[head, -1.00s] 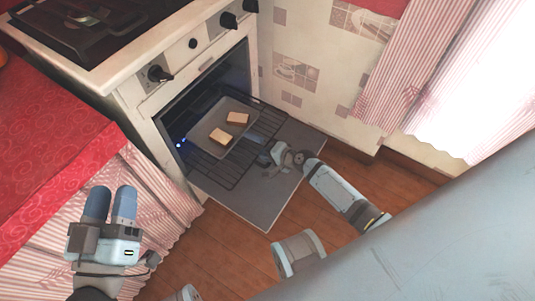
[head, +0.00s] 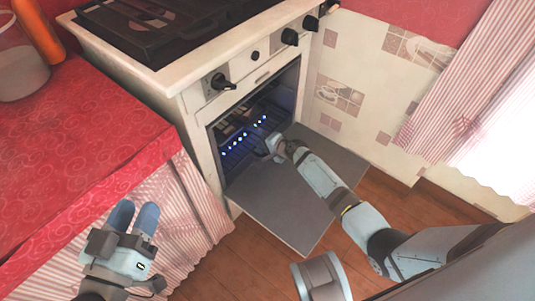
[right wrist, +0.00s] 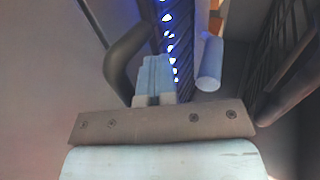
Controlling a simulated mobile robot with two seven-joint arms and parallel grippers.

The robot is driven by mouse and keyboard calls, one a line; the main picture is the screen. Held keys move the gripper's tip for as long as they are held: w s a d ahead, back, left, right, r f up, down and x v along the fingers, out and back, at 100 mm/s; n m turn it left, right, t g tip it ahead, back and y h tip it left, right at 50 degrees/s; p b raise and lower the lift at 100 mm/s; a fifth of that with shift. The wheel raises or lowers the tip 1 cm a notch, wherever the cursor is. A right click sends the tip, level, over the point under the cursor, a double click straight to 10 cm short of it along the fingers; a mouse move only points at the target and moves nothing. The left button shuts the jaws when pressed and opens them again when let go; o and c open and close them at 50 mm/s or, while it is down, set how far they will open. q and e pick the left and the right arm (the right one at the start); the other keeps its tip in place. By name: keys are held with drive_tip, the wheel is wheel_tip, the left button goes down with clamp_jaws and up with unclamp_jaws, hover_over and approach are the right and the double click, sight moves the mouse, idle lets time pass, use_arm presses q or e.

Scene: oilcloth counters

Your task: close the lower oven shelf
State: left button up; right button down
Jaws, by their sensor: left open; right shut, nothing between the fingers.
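The oven (head: 208,100) stands with its door (head: 285,200) folded down open. A dark wire shelf (head: 262,112) lies inside the cavity, behind a row of blue lights; its front no longer extends over the door. The tray and bread cannot be made out in the head view. My right gripper (head: 268,150) is shut and empty at the oven opening, above the inner part of the door. In the right wrist view its fingers (right wrist: 155,80) point into the cavity, close to dark bars; contact cannot be told. My left gripper (head: 134,216) is open and empty, away from the oven.
A red-clothed counter (head: 75,140) with a striped skirt stands left of the oven, close to my left gripper. A pot (head: 20,70) sits on it. Wooden floor (head: 240,262) is clear below the door. A tiled wall and striped curtain (head: 465,100) are at the right.

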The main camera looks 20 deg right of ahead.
sight(245, 136)
drive_tip(key=w+a, duration=0.1)
drive_tip(key=w, duration=0.1)
drive_tip(key=w+a+b, duration=0.1)
drive_tip(key=w, duration=0.1)
drive_tip(key=shift+a+f, duration=0.1)
drive_tip(key=shift+w+a+b, duration=0.3)
drive_tip(key=shift+w+a, duration=0.1)
drive_tip(key=shift+w, duration=0.3)
use_arm(q)
wheel_tip(245, 136, down, 3)
drive_tip(key=shift+d+r+g, duration=0.1)
drive_tip(key=shift+g, duration=0.4)
drive_tip(key=shift+w+r, duration=0.1)
use_arm(e)
drive_tip(key=shift+r, duration=0.2)
